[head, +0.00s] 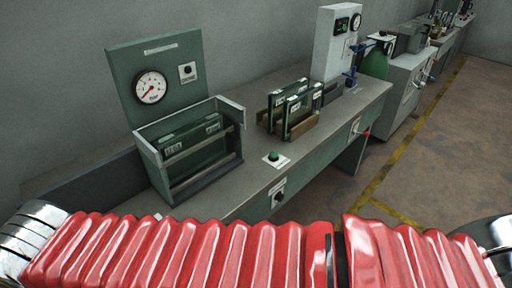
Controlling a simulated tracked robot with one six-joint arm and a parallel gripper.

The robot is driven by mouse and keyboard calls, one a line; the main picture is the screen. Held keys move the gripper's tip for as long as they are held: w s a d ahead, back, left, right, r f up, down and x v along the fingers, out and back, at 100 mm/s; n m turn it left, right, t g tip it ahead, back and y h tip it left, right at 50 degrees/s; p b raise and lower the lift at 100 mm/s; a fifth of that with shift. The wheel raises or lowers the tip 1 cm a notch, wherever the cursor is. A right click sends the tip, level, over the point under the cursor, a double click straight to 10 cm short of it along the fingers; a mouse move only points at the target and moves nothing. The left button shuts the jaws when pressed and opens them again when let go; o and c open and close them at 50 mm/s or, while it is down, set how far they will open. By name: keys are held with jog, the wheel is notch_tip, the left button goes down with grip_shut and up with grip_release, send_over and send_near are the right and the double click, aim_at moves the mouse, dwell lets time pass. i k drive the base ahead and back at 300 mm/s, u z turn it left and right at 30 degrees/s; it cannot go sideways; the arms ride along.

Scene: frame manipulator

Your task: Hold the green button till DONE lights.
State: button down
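A green button (273,156) sits on a small white plate on the grey bench top, near the front edge. Nothing touches it. A green upright panel (183,45) at the back left carries a round dial gauge (151,87), its red needle pointing to the lower left. Beside the gauge is a small dark indicator (187,70) on a white label whose text is too small to read. I cannot make out a lit DONE lamp. My gripper is not in view; a red ribbed sleeve, seemingly on my arm, crosses the bottom of the picture.
A grey-green open frame (239,125) holding dark green plates stands left of the button. A wooden rack (303,128) with upright plates stands behind it. A dark knob (278,197) is on the bench front. A white column (332,45) and green cylinder (375,63) stand farther right.

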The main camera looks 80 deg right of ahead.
aim_at(273, 155)
jog(key=u, duration=1.35)
jog(key=k, duration=2.7)
jog(key=z, duration=0.7)
